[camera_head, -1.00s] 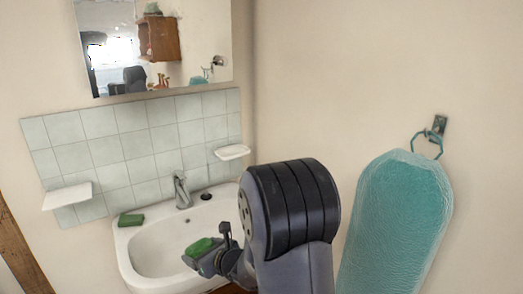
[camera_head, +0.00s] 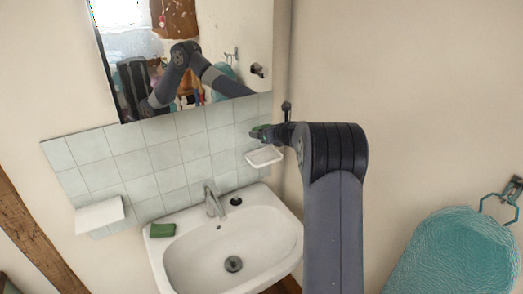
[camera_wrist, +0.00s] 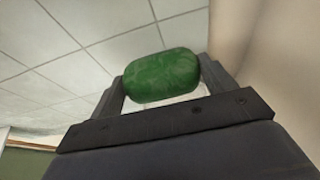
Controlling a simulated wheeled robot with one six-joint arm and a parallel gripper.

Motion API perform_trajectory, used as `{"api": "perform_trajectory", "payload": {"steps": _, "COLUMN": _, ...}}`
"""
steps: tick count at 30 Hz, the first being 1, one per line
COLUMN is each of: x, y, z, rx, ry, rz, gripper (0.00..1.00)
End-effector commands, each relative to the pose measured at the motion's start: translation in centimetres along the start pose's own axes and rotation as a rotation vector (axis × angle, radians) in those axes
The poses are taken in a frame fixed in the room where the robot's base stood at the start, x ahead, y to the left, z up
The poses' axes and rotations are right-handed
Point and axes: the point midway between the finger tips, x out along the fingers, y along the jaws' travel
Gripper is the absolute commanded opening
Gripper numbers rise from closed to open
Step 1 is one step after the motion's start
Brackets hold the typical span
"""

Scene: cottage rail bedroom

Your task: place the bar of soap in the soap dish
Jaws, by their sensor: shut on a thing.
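The green bar of soap (camera_head: 259,132) is held in my gripper (camera_head: 268,131), up by the tiled wall to the right of the basin. In the wrist view the rounded green soap (camera_wrist: 162,74) sits between the two fingers. A white soap dish (camera_head: 264,157) on the wall is just below the soap in the head view, with a gap showing between them. Another white wall dish (camera_head: 99,216) is at the left of the tiles and looks empty. I cannot tell exactly how far the soap is from the right dish in depth.
The white washbasin (camera_head: 190,262) with its tap (camera_head: 213,203) lies below. A green block (camera_head: 162,230) rests on its left rim. A mirror (camera_head: 225,45) hangs above the tiles. A teal towel (camera_head: 455,255) hangs from a ring (camera_head: 497,201) at the right.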

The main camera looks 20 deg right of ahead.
Motion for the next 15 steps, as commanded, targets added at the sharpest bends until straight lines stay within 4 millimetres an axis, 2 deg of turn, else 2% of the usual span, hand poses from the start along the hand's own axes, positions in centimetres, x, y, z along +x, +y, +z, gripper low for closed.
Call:
{"api": "perform_trajectory", "payload": {"steps": 6, "x": 1.7, "y": 0.0, "z": -4.1, "rx": 0.004, "ry": 0.005, "rz": 0.000, "gripper": 0.54}}
{"api": "perform_trajectory", "payload": {"steps": 11, "x": 2.2, "y": 0.0, "z": -5.4, "rx": 0.003, "ry": 0.002, "rz": 0.000, "gripper": 0.54}}
{"api": "perform_trajectory", "payload": {"steps": 15, "x": 3.0, "y": 0.0, "z": -7.2, "rx": 0.004, "ry": 0.004, "rz": 0.000, "gripper": 0.54}}
